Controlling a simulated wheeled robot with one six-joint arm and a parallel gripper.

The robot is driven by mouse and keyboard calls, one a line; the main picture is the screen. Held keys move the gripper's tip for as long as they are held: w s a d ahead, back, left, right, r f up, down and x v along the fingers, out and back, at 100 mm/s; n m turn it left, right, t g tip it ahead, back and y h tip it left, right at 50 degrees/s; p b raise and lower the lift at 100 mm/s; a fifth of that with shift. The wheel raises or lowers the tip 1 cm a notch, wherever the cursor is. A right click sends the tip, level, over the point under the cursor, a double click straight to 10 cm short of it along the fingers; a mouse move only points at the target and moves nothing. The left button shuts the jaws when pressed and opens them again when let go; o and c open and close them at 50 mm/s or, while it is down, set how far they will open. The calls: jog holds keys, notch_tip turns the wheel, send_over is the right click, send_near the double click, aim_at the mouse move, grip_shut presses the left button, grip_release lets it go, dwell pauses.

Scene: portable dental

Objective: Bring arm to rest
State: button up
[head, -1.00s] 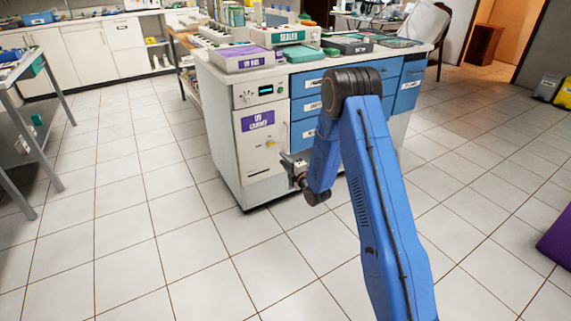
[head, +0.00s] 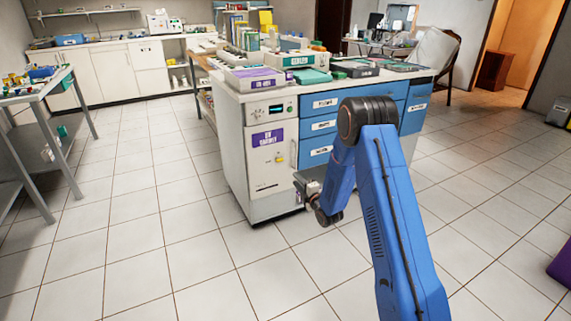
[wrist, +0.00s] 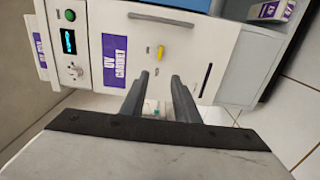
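My blue arm (head: 395,225) is bent at its dark elbow, and its forearm hangs down in front of the island counter. My gripper (head: 302,184) is small in the head view, beside the white UV cabinet (head: 270,155). In the wrist view my gripper (wrist: 160,80) has its two grey fingers apart, with nothing held between them. I cannot tell the exact gap to the cabinet.
The island counter (head: 415,80) carries boxes and trays, with blue drawers (head: 322,125) below. A metal table (head: 40,90) stands at the left, and white cupboards (head: 115,75) line the back. Tiled floor (head: 150,245) is open at the front and left. A purple object (head: 562,268) lies at the right edge.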

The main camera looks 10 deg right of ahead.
jog(key=s+d+r+m+g+h, duration=0.1)
jog(key=s+d+r+m+h, duration=0.15)
jog(key=r, duration=0.45)
jog(key=s+d+r+m+g+h, duration=0.1)
jog(key=s+r+m, duration=0.2)
jog(key=r, duration=0.5)
jog(key=s+d+r+m+g+h, duration=0.3)
jog(key=s+r+m, duration=0.45)
jog(key=s, duration=0.65)
jog(key=s+r+m+g, duration=0.1)
jog(key=s+m+g, duration=0.2)
jog(key=s, duration=1.9)
jog(key=s+d+r+m+g, duration=0.1)
jog(key=s+m+g, duration=0.3)
jog(key=s, duration=1.8)
jog(key=shift+d+r+m+y, duration=0.25)
jog(key=shift+r+m+y, duration=0.1)
jog(key=shift+r+m, duration=0.5)
jog(key=shift+o, duration=0.4)
